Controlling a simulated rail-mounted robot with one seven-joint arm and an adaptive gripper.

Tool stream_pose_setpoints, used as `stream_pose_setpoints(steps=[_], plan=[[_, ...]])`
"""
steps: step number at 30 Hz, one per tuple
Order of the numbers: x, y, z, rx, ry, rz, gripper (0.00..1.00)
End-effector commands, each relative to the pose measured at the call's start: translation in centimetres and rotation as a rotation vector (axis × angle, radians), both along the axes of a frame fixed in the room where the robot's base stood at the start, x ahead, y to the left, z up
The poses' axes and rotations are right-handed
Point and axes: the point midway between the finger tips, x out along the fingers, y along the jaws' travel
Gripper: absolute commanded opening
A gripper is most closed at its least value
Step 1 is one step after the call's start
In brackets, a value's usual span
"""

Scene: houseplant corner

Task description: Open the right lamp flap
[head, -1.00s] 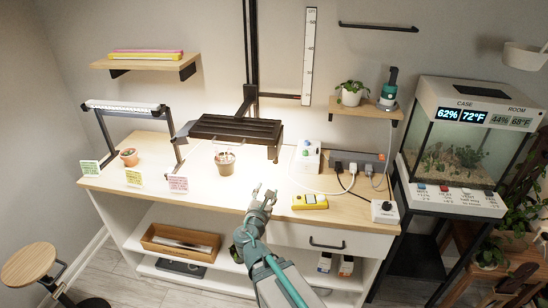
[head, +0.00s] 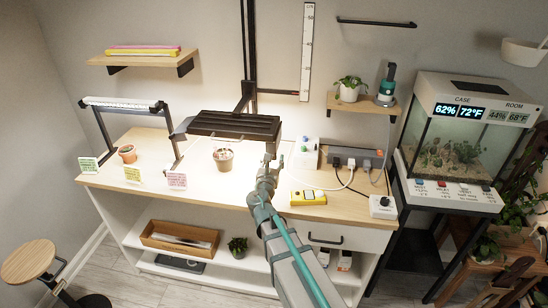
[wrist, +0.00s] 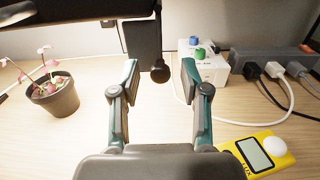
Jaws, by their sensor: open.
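The black slatted lamp (head: 233,124) hangs over the middle of the bench. Its right flap (head: 275,141) is a dark panel hanging down at the lamp's right end. In the wrist view the flap (wrist: 141,48) hangs at top centre, with a dark round knob (wrist: 160,74) at its lower right. My gripper (head: 271,163) is just below and in front of that end. In the wrist view my gripper (wrist: 160,85) is open and empty, with its fingers on either side of the knob in the picture. I cannot tell how far the knob is from the fingertips.
A potted plant (head: 224,159) stands under the lamp. To the right are a white box with knobs (wrist: 203,62), a power strip (wrist: 275,66) with cables, and a yellow meter (wrist: 256,152). Bare bench lies below the knob.

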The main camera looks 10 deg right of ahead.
Motion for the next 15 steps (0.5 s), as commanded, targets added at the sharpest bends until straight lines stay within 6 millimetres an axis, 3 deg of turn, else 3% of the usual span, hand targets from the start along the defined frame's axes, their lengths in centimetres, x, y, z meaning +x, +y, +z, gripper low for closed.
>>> stream_pose_setpoints(steps=[5, 14, 15], plan=[[1.23, -0.48, 0.01, 0.0, 0.0, -0.001, 0.46], [1.31, -0.54, -0.04, 0.0, 0.0, 0.0, 0.46], [1.31, -0.54, -0.04, 0.0, 0.0, 0.0, 0.42]])
